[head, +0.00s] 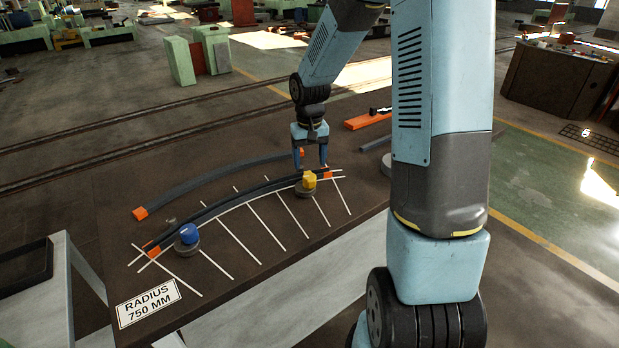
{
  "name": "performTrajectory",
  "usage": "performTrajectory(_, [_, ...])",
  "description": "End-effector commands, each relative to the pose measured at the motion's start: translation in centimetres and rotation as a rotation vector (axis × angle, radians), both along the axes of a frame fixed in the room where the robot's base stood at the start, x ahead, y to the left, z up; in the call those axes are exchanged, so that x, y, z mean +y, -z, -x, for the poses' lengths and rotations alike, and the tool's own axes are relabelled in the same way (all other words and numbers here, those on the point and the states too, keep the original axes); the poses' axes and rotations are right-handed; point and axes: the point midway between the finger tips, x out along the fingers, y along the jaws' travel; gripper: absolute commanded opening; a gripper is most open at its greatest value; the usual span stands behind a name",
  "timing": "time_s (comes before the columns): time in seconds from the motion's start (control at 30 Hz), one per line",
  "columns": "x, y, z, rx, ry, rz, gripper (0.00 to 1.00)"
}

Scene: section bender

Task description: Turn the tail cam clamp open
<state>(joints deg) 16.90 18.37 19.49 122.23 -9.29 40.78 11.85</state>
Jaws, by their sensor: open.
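Two cam clamps stand along a curved dark bar (238,199) with orange ends on the brown table. One has a yellow top (309,180) on a dark round base, near the bar's far right end. The other has a blue top (188,233) on a similar base, near the bar's near left end. No label shows which is the tail clamp. My gripper (311,164) points down with its fingers apart, just above and behind the yellow clamp. It holds nothing that I can see. I cannot tell whether the fingertips touch the bar or clamp.
White lines fan out under the bar, and a sign (148,302) reads "RADIUS 750 MM". A second curved bar (220,180) with orange ends lies behind. An orange block (367,120) and a grey disc, partly hidden by my arm, lie to the right. The table front is mostly clear.

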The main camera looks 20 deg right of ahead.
Motion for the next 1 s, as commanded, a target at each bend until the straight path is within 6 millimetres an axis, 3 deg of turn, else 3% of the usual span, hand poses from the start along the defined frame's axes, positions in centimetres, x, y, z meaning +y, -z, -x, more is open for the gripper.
performTrajectory(0.2, [0.0,3.8,0.1,0.005,0.0,-0.001,0.69])
performTrajectory(0.4, [0.0,6.0,0.0,0.001,0.001,-0.001,0.69])
performTrajectory(0.83, [-0.1,6.9,0.0,0.0,0.002,0.0,0.69])
performTrajectory(1.0, [-0.1,6.9,0.0,0.0,0.002,0.0,0.54])
